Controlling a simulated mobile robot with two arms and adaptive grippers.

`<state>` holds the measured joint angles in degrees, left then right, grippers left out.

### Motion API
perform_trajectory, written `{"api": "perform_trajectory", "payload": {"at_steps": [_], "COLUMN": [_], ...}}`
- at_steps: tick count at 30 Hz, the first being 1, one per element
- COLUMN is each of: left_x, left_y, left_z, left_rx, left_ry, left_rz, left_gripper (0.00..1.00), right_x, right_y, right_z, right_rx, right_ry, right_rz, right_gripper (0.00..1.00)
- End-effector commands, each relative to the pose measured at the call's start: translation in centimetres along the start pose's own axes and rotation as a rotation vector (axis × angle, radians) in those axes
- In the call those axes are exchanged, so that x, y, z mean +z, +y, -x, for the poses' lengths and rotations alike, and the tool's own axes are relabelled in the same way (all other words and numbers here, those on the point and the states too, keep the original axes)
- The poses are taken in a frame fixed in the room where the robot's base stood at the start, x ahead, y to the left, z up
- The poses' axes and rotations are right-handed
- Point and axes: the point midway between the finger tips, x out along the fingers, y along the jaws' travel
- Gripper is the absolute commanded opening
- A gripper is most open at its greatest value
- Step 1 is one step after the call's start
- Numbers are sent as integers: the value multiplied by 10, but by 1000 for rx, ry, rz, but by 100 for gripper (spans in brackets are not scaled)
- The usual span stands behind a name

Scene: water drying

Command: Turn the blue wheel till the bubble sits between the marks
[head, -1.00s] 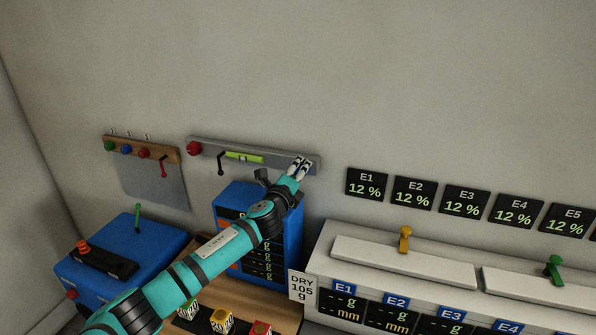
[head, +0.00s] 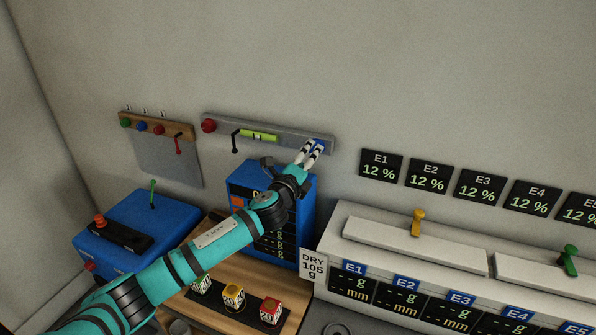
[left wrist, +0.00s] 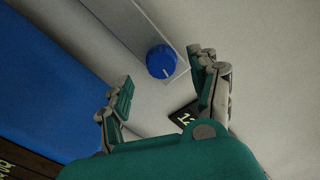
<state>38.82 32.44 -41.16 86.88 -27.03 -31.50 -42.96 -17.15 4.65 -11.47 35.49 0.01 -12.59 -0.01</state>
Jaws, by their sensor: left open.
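The blue wheel (left wrist: 161,61) is a round knob with a white pointer line, on the right end of a grey wall bar. In the head view it shows as a small blue patch (head: 320,144) by the fingertips. The level vial (head: 258,136) is yellow-green and sits on the same bar; its bubble is too small to place surely against the marks. My left gripper (head: 312,146) is open in front of the wheel. In the left wrist view its fingers (left wrist: 163,72) stand apart either side of the wheel, not visibly touching it. My right gripper is not in view.
A red knob (head: 208,126) and a black lever (head: 235,140) are on the bar's left part. A blue instrument with displays (head: 308,200) stands below my left wrist. Cubes (head: 233,294) lie on the wooden bench. The wall above is clear.

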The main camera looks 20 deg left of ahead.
Motion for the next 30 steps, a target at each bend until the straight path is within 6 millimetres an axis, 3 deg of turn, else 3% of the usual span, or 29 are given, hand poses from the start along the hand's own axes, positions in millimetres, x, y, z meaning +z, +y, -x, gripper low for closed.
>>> {"api": "perform_trajectory", "payload": {"at_steps": [6, 12, 30], "left_x": [0, 0, -4], "left_y": [1, 1, 4], "left_z": [47, 71, 78], "left_rx": [1, 1, 12], "left_ry": [2, 1, 2], "left_rz": [-2, -1, 22], "left_gripper": [62, 62, 62], "right_x": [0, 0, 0], "right_y": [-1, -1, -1], "right_z": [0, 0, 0], "right_rx": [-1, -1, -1], "right_ry": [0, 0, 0], "right_rz": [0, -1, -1], "right_gripper": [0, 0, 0]}}
